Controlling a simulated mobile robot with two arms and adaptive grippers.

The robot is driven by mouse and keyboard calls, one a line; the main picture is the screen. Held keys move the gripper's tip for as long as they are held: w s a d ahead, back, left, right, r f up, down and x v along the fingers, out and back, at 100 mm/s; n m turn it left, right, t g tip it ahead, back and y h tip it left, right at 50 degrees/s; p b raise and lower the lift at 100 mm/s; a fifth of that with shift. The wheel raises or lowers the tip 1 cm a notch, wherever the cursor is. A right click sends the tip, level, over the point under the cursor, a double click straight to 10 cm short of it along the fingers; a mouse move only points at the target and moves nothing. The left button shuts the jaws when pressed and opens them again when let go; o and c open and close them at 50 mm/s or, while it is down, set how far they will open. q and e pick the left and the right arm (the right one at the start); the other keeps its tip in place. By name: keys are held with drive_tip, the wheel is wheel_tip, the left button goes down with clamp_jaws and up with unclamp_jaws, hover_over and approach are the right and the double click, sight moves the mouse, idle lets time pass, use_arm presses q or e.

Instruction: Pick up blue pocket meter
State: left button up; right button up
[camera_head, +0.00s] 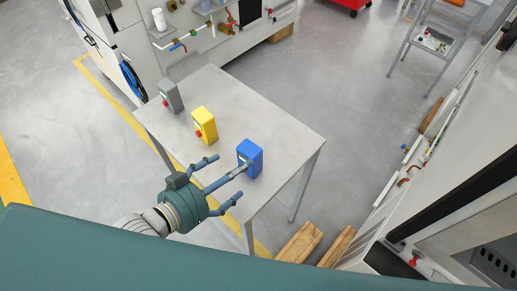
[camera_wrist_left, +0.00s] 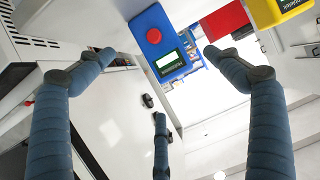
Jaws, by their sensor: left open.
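The blue pocket meter (camera_head: 250,158) stands upright near the front edge of the grey table (camera_head: 250,112). In the left wrist view the blue meter (camera_wrist_left: 150,28) shows its red button and small screen, at the top between two finger tips. My left gripper (camera_head: 232,177) is open and empty, with its three fingers spread toward the meter. One finger's tip comes close to the meter's face in the head view; whether it touches I cannot tell. The wrist view shows the fingers (camera_wrist_left: 160,75) apart, with nothing between them lower down. My right gripper is not in view.
A yellow meter (camera_head: 204,123) and a grey meter (camera_head: 171,96) stand to the left on the same table. The yellow one also shows in the left wrist view (camera_wrist_left: 272,10). The table's right part is clear. Wooden beams (camera_head: 299,242) lie on the floor.

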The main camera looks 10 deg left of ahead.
sight(254, 159)
use_arm(q)
drive_tip(key=x, duration=0.3)
drive_tip(key=shift+w+d+f+p, duration=0.1)
drive_tip(key=shift+w+d+p, duration=0.1)
drive_tip(key=shift+w+p, duration=0.15)
drive_tip(key=shift+w+d+f, duration=0.15)
drive_tip(key=shift+w, duration=0.1)
drive_tip(key=p+x, duration=0.1)
drive_tip(key=x, duration=0.3)
drive_tip(key=shift+w+d+f+p, duration=0.15)
drive_tip(key=shift+f+p, duration=0.1)
drive_tip(key=shift+p, duration=0.15)
drive_tip(key=shift+w+f, duration=0.1)
drive_tip(key=shift+w, duration=0.05)
drive_tip(key=c, duration=1.2)
drive_tip(key=shift+c, duration=0.9)
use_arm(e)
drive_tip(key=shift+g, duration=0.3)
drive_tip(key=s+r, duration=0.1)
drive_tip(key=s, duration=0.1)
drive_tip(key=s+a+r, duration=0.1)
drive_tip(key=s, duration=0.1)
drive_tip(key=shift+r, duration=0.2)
